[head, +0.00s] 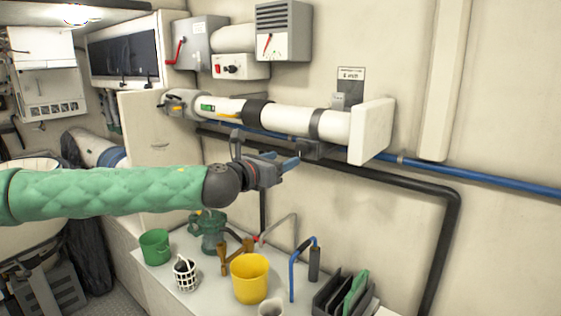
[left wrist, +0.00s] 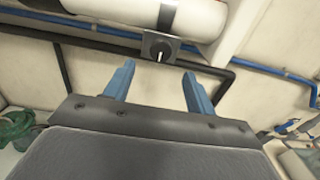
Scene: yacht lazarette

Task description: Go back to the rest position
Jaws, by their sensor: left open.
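My left arm, in a green quilted sleeve, reaches in from the left in the head view. Its gripper (head: 290,161) hangs in the air above the bench, just below the white horizontal pipe (head: 290,120). In the left wrist view the two blue fingers of the left gripper (left wrist: 158,90) stand apart with nothing between them. Beyond the fingertips is a small grey bracket with a dark round knob (left wrist: 160,50) under the pipe. My right gripper shows in neither view.
The bench (head: 215,290) below holds a green bucket (head: 155,247), a yellow bucket (head: 249,279), a white basket (head: 185,276), a green pump-like device (head: 209,232) and a dark organizer (head: 335,296). A blue pipe (head: 470,175) and a black pipe (head: 440,240) run along the wall.

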